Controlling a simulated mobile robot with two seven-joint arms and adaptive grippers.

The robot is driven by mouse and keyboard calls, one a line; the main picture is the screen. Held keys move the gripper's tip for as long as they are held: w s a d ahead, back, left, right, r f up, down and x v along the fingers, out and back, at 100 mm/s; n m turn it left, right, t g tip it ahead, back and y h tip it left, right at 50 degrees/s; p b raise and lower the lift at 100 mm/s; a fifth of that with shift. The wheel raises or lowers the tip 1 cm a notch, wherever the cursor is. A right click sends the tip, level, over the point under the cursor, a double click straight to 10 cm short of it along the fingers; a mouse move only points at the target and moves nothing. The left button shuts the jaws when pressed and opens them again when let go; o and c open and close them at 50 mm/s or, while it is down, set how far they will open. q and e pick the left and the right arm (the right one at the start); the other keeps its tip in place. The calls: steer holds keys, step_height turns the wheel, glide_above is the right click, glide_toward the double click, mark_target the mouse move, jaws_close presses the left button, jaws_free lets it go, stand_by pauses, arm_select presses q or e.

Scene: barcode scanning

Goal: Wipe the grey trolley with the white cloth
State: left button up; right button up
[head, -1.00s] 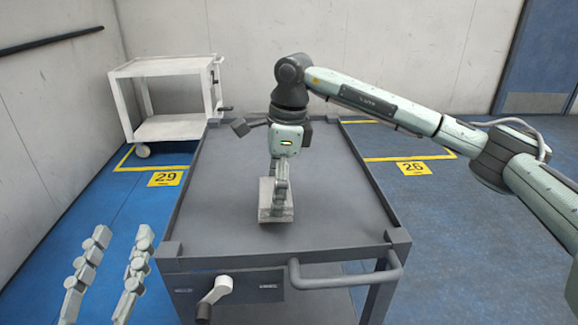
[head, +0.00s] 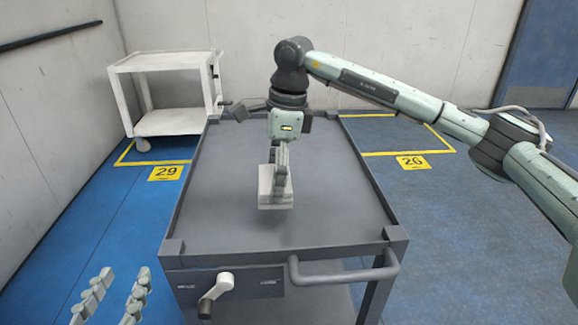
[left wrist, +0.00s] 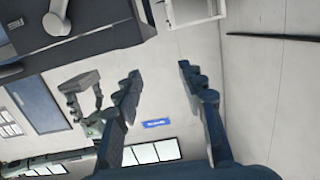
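The grey trolley (head: 330,225) stands in the middle of the head view, with a flat top and raised rim. My right gripper (head: 278,178) points down over its top, shut on the white cloth (head: 276,202), a folded pale block. The cloth is over the middle of the top; I cannot tell for sure whether it touches. My left gripper (head: 122,278) is low at the left, beside the trolley, its fingers apart and empty. Its open fingers also show in the left wrist view (left wrist: 158,72), where the trolley (left wrist: 95,28) is at the upper left.
A white cart (head: 168,125) stands behind the trolley at the left, near the wall. The trolley's handle (head: 345,278) and a crank (head: 216,290) stick out at its near side. The trolley top around the cloth is clear. Blue floor is free on both sides.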

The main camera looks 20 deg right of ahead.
steer(key=shift+r+p, duration=0.3)
steer(key=shift+r, duration=0.35)
arm_select(q)
steer(key=shift+s+a+f+g+y, duration=0.15)
steer(key=shift+a+f+g+y, duration=0.15)
steer(key=shift+a+f+g, duration=0.35)
steer(key=shift+s+a+f+g+y, duration=0.2)
steer(key=shift+a+f+y, duration=0.15)
steer(key=shift+f, duration=0.6)
steer(key=shift+s+a+f+g+y, duration=0.1)
steer(key=shift+a+f+g+y, duration=0.15)
steer(key=shift+a+f+g, duration=0.4)
arm_select(e)
steer(key=shift+r, duration=0.25)
arm_select(q)
steer(key=shift+d+f+t, duration=0.15)
steer(key=shift+t, duration=0.15)
